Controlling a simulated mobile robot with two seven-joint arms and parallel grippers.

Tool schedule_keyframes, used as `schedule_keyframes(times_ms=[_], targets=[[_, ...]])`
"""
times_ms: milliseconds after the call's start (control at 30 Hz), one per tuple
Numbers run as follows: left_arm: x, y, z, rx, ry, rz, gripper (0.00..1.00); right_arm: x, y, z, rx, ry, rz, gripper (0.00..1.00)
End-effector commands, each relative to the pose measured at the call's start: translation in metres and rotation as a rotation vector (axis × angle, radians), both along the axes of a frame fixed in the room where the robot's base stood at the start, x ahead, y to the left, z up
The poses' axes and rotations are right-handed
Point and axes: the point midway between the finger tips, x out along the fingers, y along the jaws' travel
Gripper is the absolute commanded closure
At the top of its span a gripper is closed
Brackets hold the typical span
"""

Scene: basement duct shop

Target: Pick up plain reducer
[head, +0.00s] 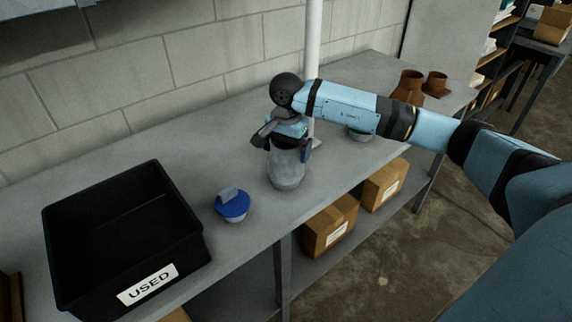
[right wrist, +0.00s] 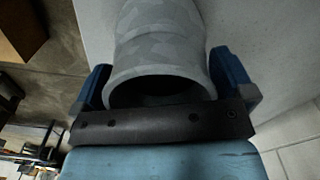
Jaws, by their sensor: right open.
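The plain reducer (head: 286,174) is a grey, mottled galvanized piece standing upright on the grey workbench. In the right wrist view its round open end (right wrist: 160,82) faces the camera, with the body (right wrist: 160,35) beyond. My right gripper (head: 287,143) is at the top of the reducer, pointing down. Its two blue fingers (right wrist: 163,84) are apart, one on each side of the reducer's rim. I cannot tell whether they touch it. The gripper hides the reducer's top in the head view. My left gripper is not in view.
A black bin labelled USED (head: 145,283) stands at the left. A blue-topped piece (head: 232,205) sits between it and the reducer. A greenish-banded piece (head: 360,134) is partly behind my right arm. Brown fittings (head: 409,88) stand farther right. A white vertical pipe (head: 313,50) rises behind.

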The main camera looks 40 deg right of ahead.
Motion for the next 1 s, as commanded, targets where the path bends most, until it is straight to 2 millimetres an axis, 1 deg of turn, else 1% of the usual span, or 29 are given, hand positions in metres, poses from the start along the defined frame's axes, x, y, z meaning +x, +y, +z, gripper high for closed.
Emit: schedule_keyframes(times_ms=[67,100,167,200,267,300,333,367,567,600,667,767,1000], targets=[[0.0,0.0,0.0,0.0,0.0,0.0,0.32,0.0,0.0,0.0,0.0,0.0,0.0,0.0],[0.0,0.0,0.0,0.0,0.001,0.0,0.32,0.0,0.0,0.0,0.0,0.0,0.0,0.05],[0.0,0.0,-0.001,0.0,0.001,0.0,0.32,0.0,0.0,0.0,0.0,0.0,0.0,0.18],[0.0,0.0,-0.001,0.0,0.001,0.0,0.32,0.0,0.0,0.0,0.0,0.0,0.0,0.28],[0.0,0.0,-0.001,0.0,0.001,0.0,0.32,0.0,0.0,0.0,0.0,0.0,0.0,0.41],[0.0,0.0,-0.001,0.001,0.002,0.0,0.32,0.0,0.0,0.0,0.0,0.0,0.0,0.51],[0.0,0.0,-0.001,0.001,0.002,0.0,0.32,0.0,0.0,0.0,0.0,0.0,0.0,0.57],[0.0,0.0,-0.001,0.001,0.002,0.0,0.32,0.0,0.0,0.001,0.0,0.0,0.0,0.59],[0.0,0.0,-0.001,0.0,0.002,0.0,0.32,0.0,0.0,0.002,0.0,0.0,0.0,0.6],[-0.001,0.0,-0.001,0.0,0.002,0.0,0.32,0.0,0.0,0.004,0.0,-0.001,0.0,0.66],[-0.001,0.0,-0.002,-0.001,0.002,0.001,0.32,0.0,0.0,0.009,0.0,-0.001,0.0,0.68],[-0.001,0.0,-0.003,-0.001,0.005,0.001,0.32,0.001,0.0,0.026,0.0,-0.004,-0.001,0.68],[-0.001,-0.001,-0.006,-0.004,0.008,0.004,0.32,0.001,0.0,0.074,0.0,-0.004,0.0,0.68]])
